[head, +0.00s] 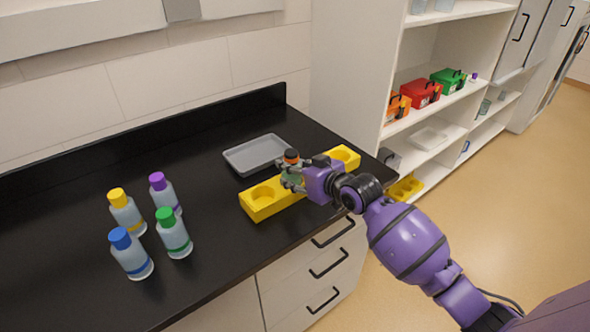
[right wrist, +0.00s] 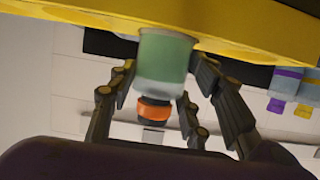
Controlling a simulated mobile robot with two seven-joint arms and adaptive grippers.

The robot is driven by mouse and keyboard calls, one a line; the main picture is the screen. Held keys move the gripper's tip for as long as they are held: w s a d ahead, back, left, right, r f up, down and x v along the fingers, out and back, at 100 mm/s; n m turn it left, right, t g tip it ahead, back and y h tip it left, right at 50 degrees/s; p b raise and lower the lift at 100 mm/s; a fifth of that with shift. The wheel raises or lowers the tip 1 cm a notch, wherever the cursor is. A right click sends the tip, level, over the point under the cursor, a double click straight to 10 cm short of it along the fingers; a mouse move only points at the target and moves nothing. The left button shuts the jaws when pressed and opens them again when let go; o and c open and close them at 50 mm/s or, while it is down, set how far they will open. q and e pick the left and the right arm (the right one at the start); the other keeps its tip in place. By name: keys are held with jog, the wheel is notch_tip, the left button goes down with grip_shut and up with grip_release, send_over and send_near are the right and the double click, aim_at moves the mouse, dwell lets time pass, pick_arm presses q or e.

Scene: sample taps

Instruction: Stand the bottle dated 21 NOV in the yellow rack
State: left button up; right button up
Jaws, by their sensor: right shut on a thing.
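A bottle with an orange cap (head: 291,156) is upright in my right gripper (head: 292,176), over the middle of the yellow rack (head: 256,212). No date is readable on the bottle. My left gripper is not in view.
Bottles with yellow (head: 118,198), purple (head: 157,181), blue (head: 120,238) and green (head: 164,216) caps stand on the black counter (head: 90,180) at left. A grey tray (head: 256,154) lies behind the rack. Shelves with coloured boxes (head: 421,93) stand at right.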

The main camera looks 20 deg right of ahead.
jog(key=shift+f, duration=0.1)
jog(key=o, duration=1.4)
jog(key=shift+c, duration=0.2)
jog(key=v, duration=1.2)
jog(key=s+f+m+g+h, duration=0.1)
jog(key=s+f, duration=0.6)
jog(key=f, duration=0.4)
jog(key=s+f+m+g+h, duration=0.1)
jog(key=s+f+h, duration=0.1)
jog(key=s+f, duration=0.7)
jog(key=s+a+f+g, duration=0.1)
jog(key=s+a+f, duration=0.1)
jog(key=s+f, duration=0.4)
jog(key=s+a+f+m+g+h, duration=0.1)
jog(key=s+f, duration=0.5)
jog(key=s, duration=0.6)
jog(key=shift+a+f+g, duration=0.3)
jog(key=shift+a+f, duration=0.05)
jog(key=shift+a, duration=0.4)
